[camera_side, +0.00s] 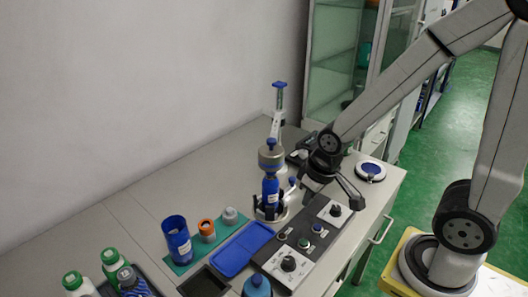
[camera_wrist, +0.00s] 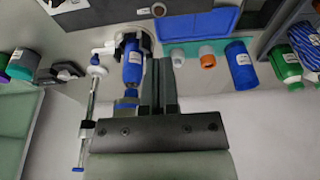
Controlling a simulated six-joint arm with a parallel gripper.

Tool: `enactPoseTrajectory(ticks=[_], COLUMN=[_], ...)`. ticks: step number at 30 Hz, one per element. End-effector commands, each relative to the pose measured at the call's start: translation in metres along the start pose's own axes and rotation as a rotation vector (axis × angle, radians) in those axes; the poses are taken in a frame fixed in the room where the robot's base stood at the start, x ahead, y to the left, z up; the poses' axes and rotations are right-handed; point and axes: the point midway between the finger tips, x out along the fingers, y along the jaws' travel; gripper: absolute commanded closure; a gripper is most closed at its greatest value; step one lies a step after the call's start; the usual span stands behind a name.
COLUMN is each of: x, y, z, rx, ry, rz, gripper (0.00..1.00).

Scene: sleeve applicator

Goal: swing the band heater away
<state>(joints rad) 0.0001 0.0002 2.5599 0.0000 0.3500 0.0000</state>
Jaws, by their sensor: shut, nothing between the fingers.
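What looks like the band heater is a grey, drum-shaped collar (camera_side: 270,159) with a blue knob on top. In the side view it sits over a blue bottle (camera_side: 270,187) standing on a round base. My gripper (camera_wrist: 161,62) is shut and empty. Its fingers are just right of the bottle in the wrist view, and I cannot tell whether they touch anything.
A tall post with a blue top (camera_side: 280,88) stands behind the bottle. A control panel (camera_side: 301,242) lies in front, with a blue tray (camera_side: 241,248) beside it.

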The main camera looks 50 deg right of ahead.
Motion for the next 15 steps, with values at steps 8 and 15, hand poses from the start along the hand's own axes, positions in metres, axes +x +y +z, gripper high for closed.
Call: enactPoseTrajectory(ticks=[8, 15], x=[0.000, -0.003], y=[0.000, 0.004], z=[-0.001, -0.018], rx=[0.001, 0.048], ry=[0.000, -0.013], rz=[0.000, 0.003], gripper=[0.71, 0.25])
